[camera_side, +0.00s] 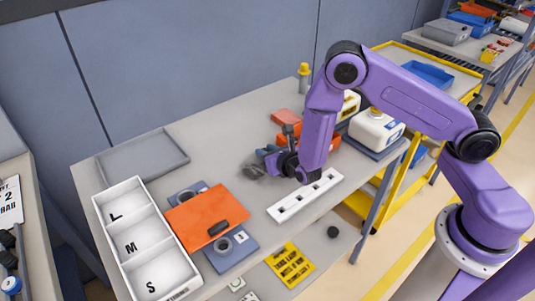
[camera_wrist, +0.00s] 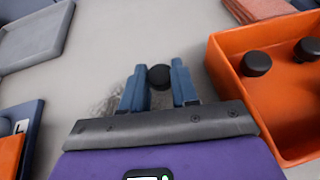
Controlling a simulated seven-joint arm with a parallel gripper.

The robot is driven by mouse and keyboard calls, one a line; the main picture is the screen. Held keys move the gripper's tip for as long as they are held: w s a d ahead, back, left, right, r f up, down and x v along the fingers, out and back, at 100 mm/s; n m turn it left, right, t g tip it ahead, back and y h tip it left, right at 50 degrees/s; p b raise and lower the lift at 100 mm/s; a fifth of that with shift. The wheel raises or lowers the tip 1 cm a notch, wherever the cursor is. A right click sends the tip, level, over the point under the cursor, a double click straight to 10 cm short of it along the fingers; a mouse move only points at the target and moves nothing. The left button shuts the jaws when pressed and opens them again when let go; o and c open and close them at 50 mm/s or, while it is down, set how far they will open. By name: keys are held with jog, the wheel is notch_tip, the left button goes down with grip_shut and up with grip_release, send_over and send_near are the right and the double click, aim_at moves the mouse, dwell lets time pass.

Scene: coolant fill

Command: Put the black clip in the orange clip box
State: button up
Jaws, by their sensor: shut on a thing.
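My gripper (camera_wrist: 158,84) has blue fingers and is closed around a small black round piece (camera_wrist: 159,77) at its tips, above the grey table. In the side view the gripper (camera_side: 262,160) is low over the table, left of the purple wrist, and the black piece cannot be made out there. The orange box (camera_wrist: 280,115) is just right of the gripper in the wrist view, with black round pieces inside. In the side view the orange box (camera_side: 283,139) is partly hidden behind my arm.
A crumpled translucent thing (camera_wrist: 105,104) lies beside the left finger. A grey tray (camera_side: 145,160), a white bin marked L, M, S (camera_side: 152,238), an orange plate (camera_side: 205,212) with a dark piece on it and a white slotted strip (camera_side: 305,195) are on the table.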

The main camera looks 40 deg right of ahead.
jog(key=shift+f, duration=0.25)
jog(key=o, duration=1)
jog(key=shift+f, duration=0.15)
jog(key=shift+s+r, duration=0.2)
jog(key=v, duration=1.1)
jog(key=shift+s+a+r, duration=0.1)
jog(key=shift+s+r, duration=0.05)
jog(key=shift+s, duration=0.15)
